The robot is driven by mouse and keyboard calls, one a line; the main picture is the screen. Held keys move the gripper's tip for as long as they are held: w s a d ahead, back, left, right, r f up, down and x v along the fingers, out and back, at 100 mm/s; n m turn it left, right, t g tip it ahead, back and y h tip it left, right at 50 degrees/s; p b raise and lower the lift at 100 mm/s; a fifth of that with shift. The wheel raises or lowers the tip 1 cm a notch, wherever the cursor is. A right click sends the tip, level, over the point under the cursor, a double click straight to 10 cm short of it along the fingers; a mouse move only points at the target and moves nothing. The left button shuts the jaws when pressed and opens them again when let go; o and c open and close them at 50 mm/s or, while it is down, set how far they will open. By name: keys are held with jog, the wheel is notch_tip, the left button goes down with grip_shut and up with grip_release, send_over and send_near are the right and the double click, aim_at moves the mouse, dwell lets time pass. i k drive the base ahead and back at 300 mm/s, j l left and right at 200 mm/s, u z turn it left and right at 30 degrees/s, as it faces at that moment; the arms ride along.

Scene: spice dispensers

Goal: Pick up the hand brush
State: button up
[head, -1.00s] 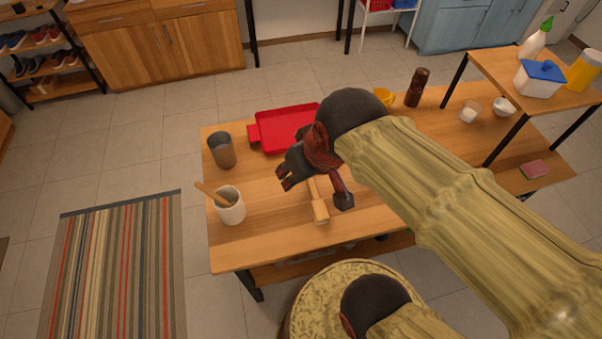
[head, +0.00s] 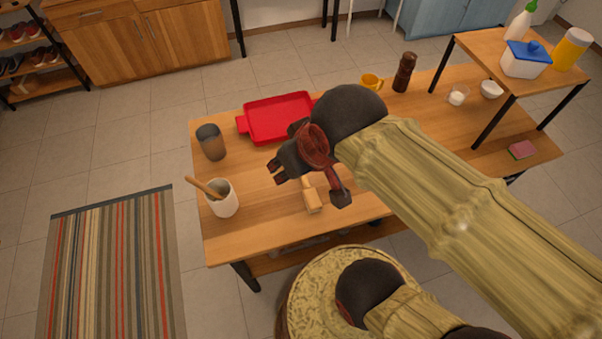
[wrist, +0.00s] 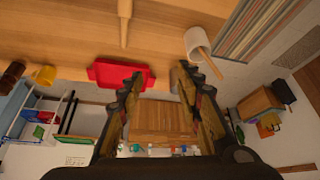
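The hand brush (head: 312,198) is a light wooden piece lying on the table, with its block end towards the near edge; my gripper and wrist cover part of it in the head view. In the wrist view its narrow handle (wrist: 124,22) shows at the top, cut off by the frame edge. My gripper (head: 276,170) is above the table, beside and over the brush in the head view. In the wrist view the two fingers (wrist: 158,88) stand apart with nothing between them. The gripper does not appear to touch the brush.
The wooden table (head: 250,232) also holds a red tray (head: 278,118), a grey cup (head: 211,142), a white crock (head: 224,200) with a wooden utensil, a yellow mug (head: 371,82) and a brown grinder (head: 403,72). A raised shelf (head: 490,55) stands at the right. The table's front left is clear.

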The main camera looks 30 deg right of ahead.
aim_at(314, 203)
jog(key=j+z, duration=0.15)
jog(key=j, duration=0.3)
jog(key=k+j+z, duration=0.2)
jog(key=j, duration=0.25)
jog(key=j+z, duration=0.15)
jog(key=j, duration=0.3)
jog(key=j+z, duration=0.2)
jog(key=j, duration=0.25)
jog(key=k, duration=0.05)
